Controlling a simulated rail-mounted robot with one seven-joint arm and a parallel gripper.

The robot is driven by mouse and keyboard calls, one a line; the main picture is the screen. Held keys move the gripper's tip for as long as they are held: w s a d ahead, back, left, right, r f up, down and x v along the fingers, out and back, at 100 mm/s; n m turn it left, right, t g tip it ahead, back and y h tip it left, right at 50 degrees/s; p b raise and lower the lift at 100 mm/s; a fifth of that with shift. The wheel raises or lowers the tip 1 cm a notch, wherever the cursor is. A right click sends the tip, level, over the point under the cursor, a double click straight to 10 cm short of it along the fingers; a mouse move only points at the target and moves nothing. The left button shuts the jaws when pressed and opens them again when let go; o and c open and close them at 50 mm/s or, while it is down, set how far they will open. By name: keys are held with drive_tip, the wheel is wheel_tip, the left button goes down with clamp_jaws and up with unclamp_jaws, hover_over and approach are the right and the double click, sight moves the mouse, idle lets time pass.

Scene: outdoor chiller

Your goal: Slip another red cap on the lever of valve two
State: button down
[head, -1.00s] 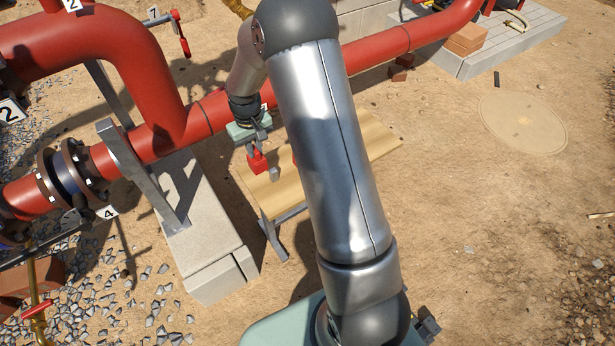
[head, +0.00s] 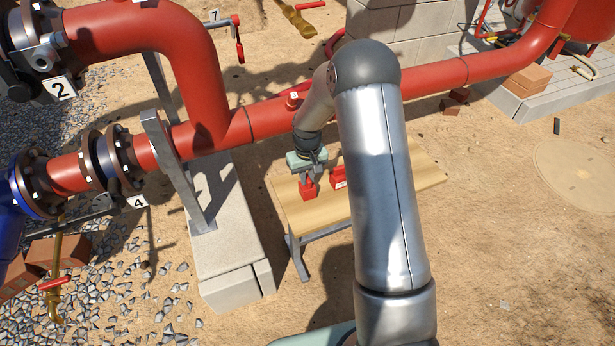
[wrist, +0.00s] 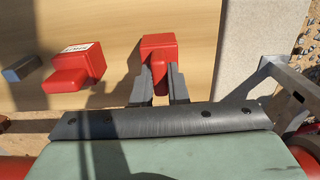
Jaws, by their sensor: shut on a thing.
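My gripper (head: 309,178) is shut on a red cap (head: 308,191) over the wooden bench. In the wrist view my gripper (wrist: 158,88) has its two dark fingers on either side of the red cap (wrist: 158,48). A second red piece (head: 339,177) with a white label is on the bench to the right of my gripper; it also shows in the wrist view (wrist: 80,68), apart from the fingers. The white number 2 plate (head: 60,89) is at the far left, by a grey valve body (head: 38,55). I cannot make out that valve's lever clearly.
The wooden bench (head: 405,178) stands beside a concrete block (head: 232,210). A red pipe (head: 275,118) runs behind it. A grey steel post (head: 175,165) stands between bench and valves. A blue-grey block (wrist: 22,68) lies on the bench. Open sand is at right.

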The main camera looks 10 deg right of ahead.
drive_tip(key=c, duration=1.4)
unclamp_jaws()
drive_tip(key=shift+c, duration=0.2)
wheel_tip(320, 180, up, 12)
drive_tip(key=p, duration=0.2)
drive_tip(key=s+r, duration=1)
drive_tip(key=s, duration=0.5)
drive_tip(key=s+r+m, duration=0.1)
drive_tip(key=s, duration=1.6)
drive_tip(key=shift+a+r+m, duration=0.15)
drive_tip(key=shift+r+m, duration=0.15)
